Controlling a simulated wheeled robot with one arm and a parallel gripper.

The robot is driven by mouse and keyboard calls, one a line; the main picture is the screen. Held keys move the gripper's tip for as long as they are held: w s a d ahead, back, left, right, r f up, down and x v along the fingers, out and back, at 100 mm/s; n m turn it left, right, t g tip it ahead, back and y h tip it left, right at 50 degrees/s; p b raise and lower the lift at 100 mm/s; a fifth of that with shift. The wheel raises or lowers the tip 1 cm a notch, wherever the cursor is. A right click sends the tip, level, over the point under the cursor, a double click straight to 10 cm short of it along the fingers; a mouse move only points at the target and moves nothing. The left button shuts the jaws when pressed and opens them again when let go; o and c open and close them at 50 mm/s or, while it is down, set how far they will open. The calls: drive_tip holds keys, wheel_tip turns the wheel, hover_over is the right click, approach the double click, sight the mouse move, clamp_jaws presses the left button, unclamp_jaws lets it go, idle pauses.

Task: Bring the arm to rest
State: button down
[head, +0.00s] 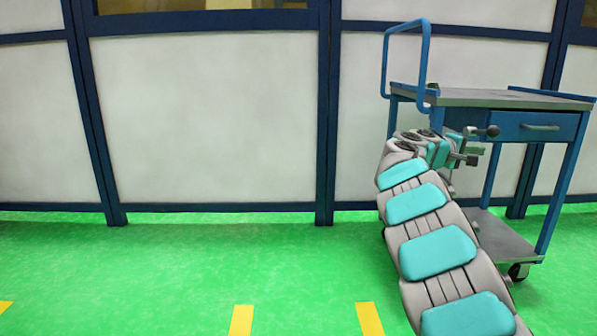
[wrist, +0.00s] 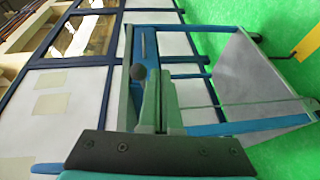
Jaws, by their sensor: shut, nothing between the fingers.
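My arm (head: 436,252) reaches up from the lower right of the head view, with grey links and turquoise pads. My gripper (head: 470,146) is at its far end, in front of the blue trolley's left side in the picture. In the wrist view the gripper's fingers (wrist: 152,100) are together, with nothing held between them. A dark round knob (wrist: 138,72) shows at their tip. From these views I cannot tell how far the gripper is from the trolley.
A blue trolley (head: 510,97) with a grey top, a drawer and a lower shelf stands at the right. A white panel wall (head: 205,118) with dark blue posts runs behind. The green floor (head: 160,268) is clear at the left, with yellow marks (head: 241,320).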

drive_tip(key=s+a+f+m+g+y, duration=0.2)
drive_tip(key=s+a+f+g+y, duration=0.15)
drive_tip(key=s, duration=0.75)
drive_tip(key=s+a+f+m+g+y, duration=0.2)
drive_tip(key=s+f, duration=0.3)
drive_tip(key=s, duration=0.7)
drive_tip(key=s+a+f+g+y, duration=0.1)
drive_tip(key=s+a+f+y, duration=0.2)
drive_tip(key=s+a+f, duration=0.55)
drive_tip(key=s+a+f+g+y, duration=0.1)
drive_tip(key=s+a+f+y, duration=0.3)
drive_tip(key=s+a, duration=0.7)
drive_tip(key=s+a+f+g+y, duration=0.1)
drive_tip(key=s+a+f+y, duration=0.2)
drive_tip(key=s+a+f, duration=0.65)
wheel_tip(320, 180, up, 16)
drive_tip(key=s+p, duration=0.2)
drive_tip(key=p, duration=1.3)
drive_tip(key=shift+s+d+r, duration=0.2)
drive_tip(key=shift+s+d, duration=0.2)
drive_tip(key=shift+d, duration=0.05)
